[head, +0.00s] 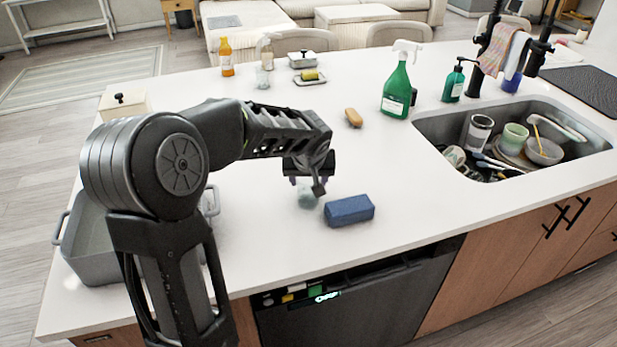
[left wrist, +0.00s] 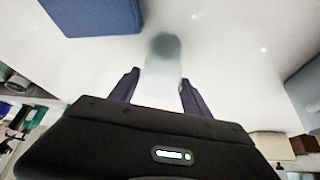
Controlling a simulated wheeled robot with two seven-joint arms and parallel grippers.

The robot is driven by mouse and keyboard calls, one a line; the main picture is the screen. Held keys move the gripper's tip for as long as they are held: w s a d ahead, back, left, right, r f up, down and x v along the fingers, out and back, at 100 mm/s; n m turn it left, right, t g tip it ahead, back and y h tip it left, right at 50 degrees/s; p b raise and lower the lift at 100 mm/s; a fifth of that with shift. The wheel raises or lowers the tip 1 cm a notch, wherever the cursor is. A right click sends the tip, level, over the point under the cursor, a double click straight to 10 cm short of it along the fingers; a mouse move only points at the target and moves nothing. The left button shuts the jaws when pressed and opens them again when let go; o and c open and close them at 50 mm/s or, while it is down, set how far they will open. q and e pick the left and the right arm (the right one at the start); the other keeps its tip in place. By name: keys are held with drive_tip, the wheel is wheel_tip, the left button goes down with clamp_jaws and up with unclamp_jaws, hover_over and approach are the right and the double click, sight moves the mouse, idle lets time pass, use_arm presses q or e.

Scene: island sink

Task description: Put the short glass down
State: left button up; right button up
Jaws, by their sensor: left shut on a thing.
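The short glass (head: 307,197) is a small, pale, see-through glass over the white island counter, left of a blue block (head: 349,211). My left gripper (head: 306,184) reaches down from above and is shut on the glass. In the left wrist view the glass (left wrist: 164,58) is between the two dark fingers of my left gripper (left wrist: 159,80), and the blue block (left wrist: 95,14) is at the upper left. I cannot tell whether the glass's base touches the counter. My right gripper is not in view.
A grey roasting pan (head: 92,240) is at the left, partly behind my left arm. A sink (head: 440,122) full of dishes is at the right. The middle counter (head: 400,160) is clear.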

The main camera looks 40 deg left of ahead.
use_arm(q)
drive_tip(key=shift+f, duration=0.15)
drive_tip(key=o, duration=1.5)
drive_tip(key=shift+o, duration=0.2)
drive_tip(key=shift+r, duration=0.25)
drive_tip(key=b+v, duration=0.1)
drive_tip(key=v, duration=1)
drive_tip(key=shift+s+d+r+b, duration=0.15)
drive_tip(key=shift+d+r+b, duration=0.05)
drive_tip(key=shift+r+b, duration=0.15)
